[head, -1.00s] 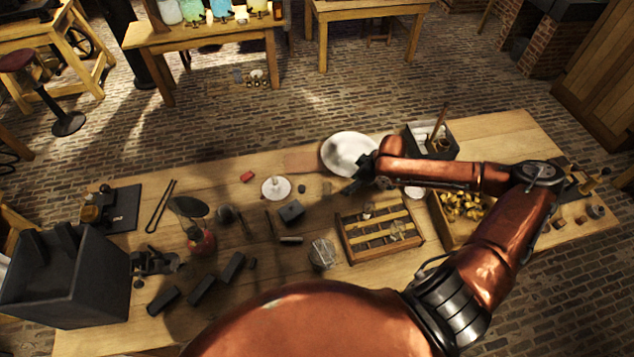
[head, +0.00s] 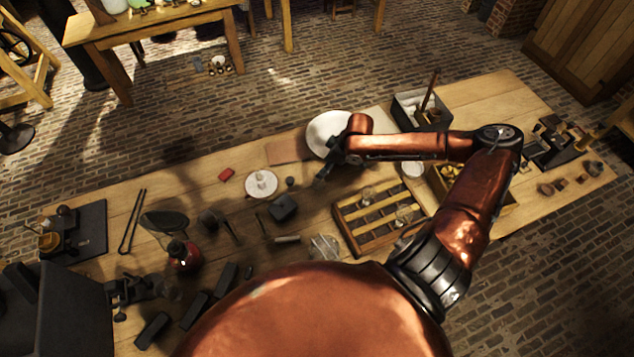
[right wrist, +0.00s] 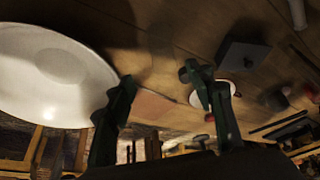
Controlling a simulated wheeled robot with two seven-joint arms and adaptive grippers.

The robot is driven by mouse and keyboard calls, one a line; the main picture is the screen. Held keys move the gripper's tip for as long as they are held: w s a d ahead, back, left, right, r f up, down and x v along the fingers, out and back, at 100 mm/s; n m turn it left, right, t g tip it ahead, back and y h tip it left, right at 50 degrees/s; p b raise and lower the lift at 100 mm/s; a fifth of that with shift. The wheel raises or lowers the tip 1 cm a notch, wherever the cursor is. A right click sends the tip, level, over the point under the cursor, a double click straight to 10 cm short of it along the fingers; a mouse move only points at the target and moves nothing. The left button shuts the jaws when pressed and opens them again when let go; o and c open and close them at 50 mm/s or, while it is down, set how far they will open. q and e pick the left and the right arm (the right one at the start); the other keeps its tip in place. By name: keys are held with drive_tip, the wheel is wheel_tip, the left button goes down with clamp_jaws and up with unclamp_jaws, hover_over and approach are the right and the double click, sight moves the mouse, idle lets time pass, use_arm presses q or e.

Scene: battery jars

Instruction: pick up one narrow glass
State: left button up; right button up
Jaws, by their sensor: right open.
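A wooden rack (head: 352,237) with slats and compartments stands on the workbench. Small clear glass pieces sit in it, one near its back (head: 369,193) and one near its right side (head: 404,213). A clear glass vessel (head: 323,247) stands just left of the rack. I cannot tell which of these is a narrow glass. My right gripper (head: 326,172) is above the bench, behind the rack and beside the white dish (head: 322,128). In the right wrist view the gripper (right wrist: 158,80) is open with nothing between its fingers. My left gripper is not in view.
A white dish with an upright piece (head: 261,184), a dark block (head: 283,207) and a red bottle (head: 183,254) stand left of the rack. A box of yellow pieces (head: 447,178) is at its right. A dark box (head: 407,108) stands behind my forearm.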

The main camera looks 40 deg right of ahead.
sight(318, 179)
drive_tip(key=x, duration=0.6)
drive_tip(key=shift+a+f, duration=0.25)
drive_tip(key=shift+a, duration=0.15)
drive_tip(key=shift+c, duration=0.6)
clamp_jaws()
